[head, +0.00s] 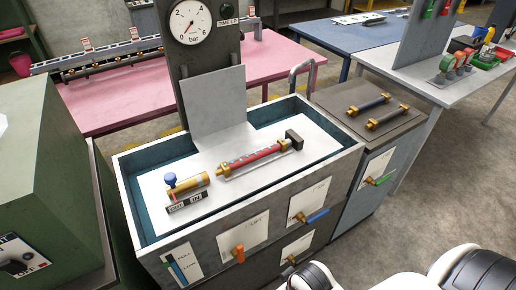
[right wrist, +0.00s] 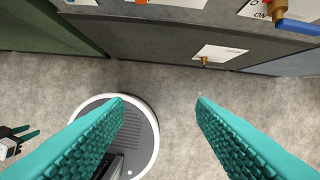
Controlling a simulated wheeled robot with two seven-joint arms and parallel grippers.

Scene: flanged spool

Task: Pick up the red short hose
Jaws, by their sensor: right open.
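The red short hose (head: 255,158) has brass end fittings and lies in the shallow tray of the test bench, on its pale floor. Its right end meets a dark block (head: 294,139); its left end is near a brass valve fitting with a blue knob (head: 171,180). My right gripper (right wrist: 158,98) is open and empty, over the floor in front of the bench, well away from the hose. My left gripper (right wrist: 20,138) shows small at the left edge of the right wrist view; its jaw state is unclear. Neither gripper shows in the head view.
Two dark hoses with brass ends (head: 368,104) lie on the cabinet right of the bench. An upright grey plate (head: 214,100) and a pressure gauge (head: 190,21) stand behind the tray. A green machine (head: 45,180) stands at left. Valve handles (head: 238,254) stick out from the bench front.

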